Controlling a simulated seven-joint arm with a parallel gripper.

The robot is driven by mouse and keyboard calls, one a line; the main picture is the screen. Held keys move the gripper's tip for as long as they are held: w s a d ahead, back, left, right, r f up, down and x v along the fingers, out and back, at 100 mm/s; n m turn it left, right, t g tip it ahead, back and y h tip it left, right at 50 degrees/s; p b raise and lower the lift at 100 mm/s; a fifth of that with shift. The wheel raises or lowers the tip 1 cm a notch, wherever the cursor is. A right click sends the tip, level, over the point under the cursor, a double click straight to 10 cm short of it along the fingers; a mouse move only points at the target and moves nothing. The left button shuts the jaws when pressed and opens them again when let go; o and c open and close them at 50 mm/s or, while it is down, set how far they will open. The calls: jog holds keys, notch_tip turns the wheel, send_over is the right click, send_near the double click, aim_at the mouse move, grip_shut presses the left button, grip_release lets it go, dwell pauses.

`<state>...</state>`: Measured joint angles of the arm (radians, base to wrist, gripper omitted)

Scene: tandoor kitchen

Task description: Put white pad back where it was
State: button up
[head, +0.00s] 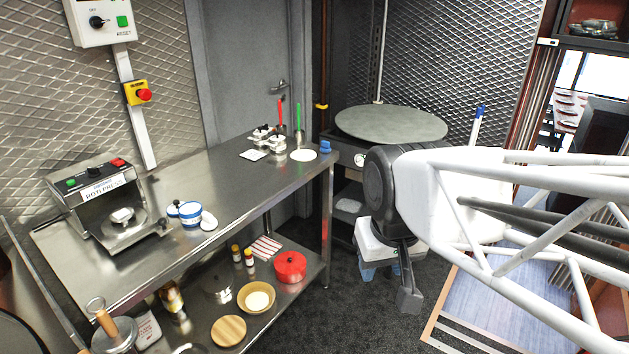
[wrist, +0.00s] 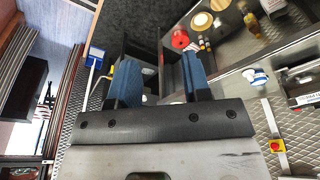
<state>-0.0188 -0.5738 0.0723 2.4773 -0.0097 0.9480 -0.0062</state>
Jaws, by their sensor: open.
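Several white flat things could be the white pad, and I cannot tell which. A white oval piece (head: 209,222) lies beside a blue-and-white tub (head: 190,215) on the steel table. A white square (head: 253,154) and a white disc (head: 303,155) lie at the table's far end. A folded white piece (head: 348,205) is on a shelf under the round grey top. My gripper (head: 378,272) hangs over the floor right of the table, its blue fingers pointing down. In the wrist view my gripper (wrist: 158,62) is open, with nothing between the fingers.
The steel table (head: 240,185) holds a roti press (head: 100,195) at left. Its lower shelf carries a red pot (head: 290,266), a striped cloth (head: 264,248), bowls and bottles. A round grey top (head: 390,123) stands behind my arm. Dark floor right of the table is clear.

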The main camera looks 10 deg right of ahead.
jog(key=s, duration=0.1)
jog(key=s+f, duration=0.1)
jog(key=s+d, duration=0.1)
jog(key=shift+s+f+m, duration=0.15)
jog(key=shift+f+m, duration=0.1)
jog(key=shift+m, duration=0.05)
